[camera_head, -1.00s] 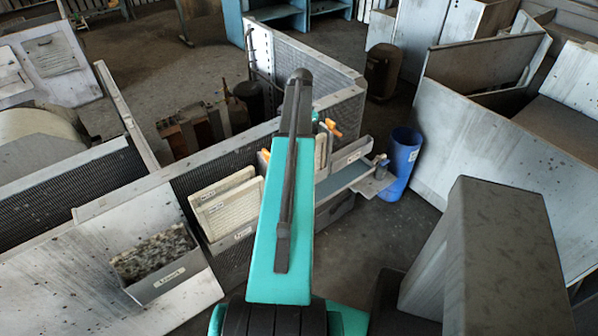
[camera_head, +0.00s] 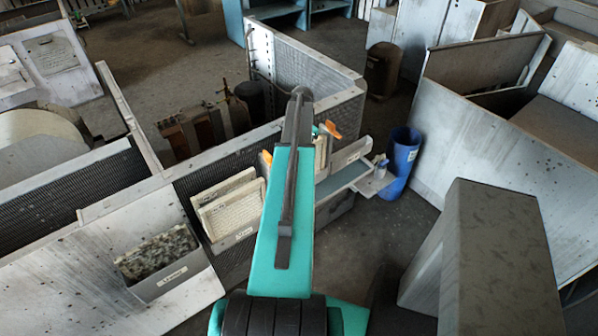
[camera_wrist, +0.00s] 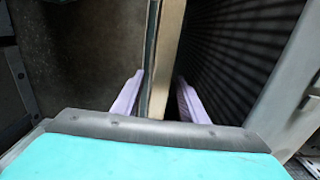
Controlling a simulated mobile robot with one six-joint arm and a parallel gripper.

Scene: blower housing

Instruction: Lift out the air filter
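In the wrist view, the pale lilac fingers of my gripper (camera_wrist: 160,99) stand apart on either side of a thin tan-edged panel (camera_wrist: 168,50), which looks like the air filter's edge. The left finger is close to the panel. A dark gap shows between the panel and the right finger. In the head view, a pale panel, probably the filter (camera_head: 320,155), shows beside my arm in the housing, with an orange clip (camera_head: 331,129) near it and another orange clip (camera_head: 267,157) left of my arm. My gripper is hidden behind my arm there.
A wall bin (camera_head: 170,283) of grey debris and a holder with pale filter panels (camera_head: 230,208) hang left of my arm. A blue barrel (camera_head: 403,160) and small shelf (camera_head: 345,182) stand right. A large grey block (camera_head: 495,260) is at front right. Ribbed housing wall (camera_wrist: 250,60) runs close right of the fingers.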

